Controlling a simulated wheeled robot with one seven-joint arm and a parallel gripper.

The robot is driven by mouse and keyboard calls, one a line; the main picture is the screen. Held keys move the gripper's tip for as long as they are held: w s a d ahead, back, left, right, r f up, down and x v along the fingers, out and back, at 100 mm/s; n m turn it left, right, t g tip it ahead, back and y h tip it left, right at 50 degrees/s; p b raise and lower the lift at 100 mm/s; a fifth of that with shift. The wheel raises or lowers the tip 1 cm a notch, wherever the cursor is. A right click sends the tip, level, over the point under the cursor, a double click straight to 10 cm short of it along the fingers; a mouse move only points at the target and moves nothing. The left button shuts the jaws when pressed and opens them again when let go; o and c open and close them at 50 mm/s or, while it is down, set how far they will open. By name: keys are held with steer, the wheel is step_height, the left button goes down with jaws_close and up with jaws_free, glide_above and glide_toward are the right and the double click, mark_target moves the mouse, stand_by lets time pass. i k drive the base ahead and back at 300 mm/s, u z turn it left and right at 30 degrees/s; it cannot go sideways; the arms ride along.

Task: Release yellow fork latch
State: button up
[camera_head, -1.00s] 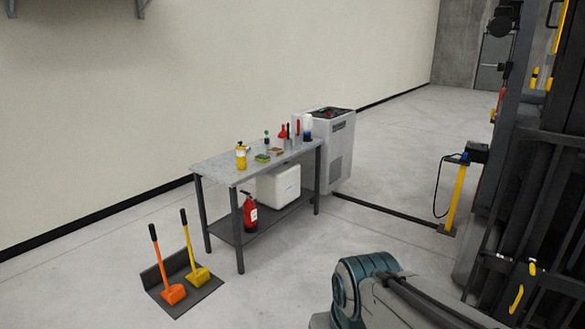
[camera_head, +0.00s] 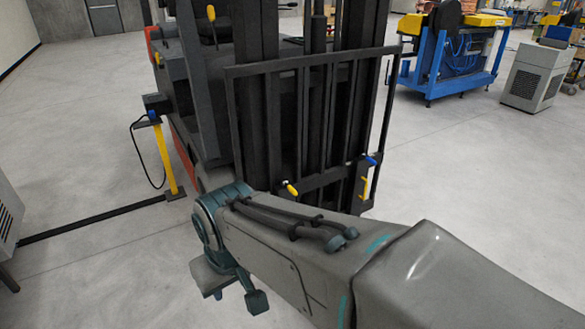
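A black forklift mast and fork carriage (camera_head: 312,125) stands ahead in the head view. A small yellow-tipped latch handle (camera_head: 290,187) sits on the carriage's lower crossbar, just above my arm. A blue-tipped handle (camera_head: 371,160) and an upright yellow piece (camera_head: 364,188) are at the carriage's right side. I cannot tell from the view which yellow part is the fork latch. My gripper (camera_head: 236,297) is low at left of the forearm, its two finger ends spread apart with nothing between them. It is apart from the latches.
A yellow charging post (camera_head: 163,155) with a cable stands left of the forklift. A black floor strip (camera_head: 95,220) runs from it. A blue-framed machine (camera_head: 455,60) and a grey cabinet (camera_head: 537,76) stand at back right. The floor at right is open.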

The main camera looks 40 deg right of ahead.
mark_target(291, 189)
steer(key=z, duration=0.7)
steer(key=i, duration=0.7)
steer(key=u, duration=0.05)
steer(key=k, duration=0.7)
steer(key=u, duration=0.8)
steer(key=i, duration=1.25)
steer(key=z, duration=1)
steer(key=i, duration=0.65)
steer(key=z, duration=0.65)
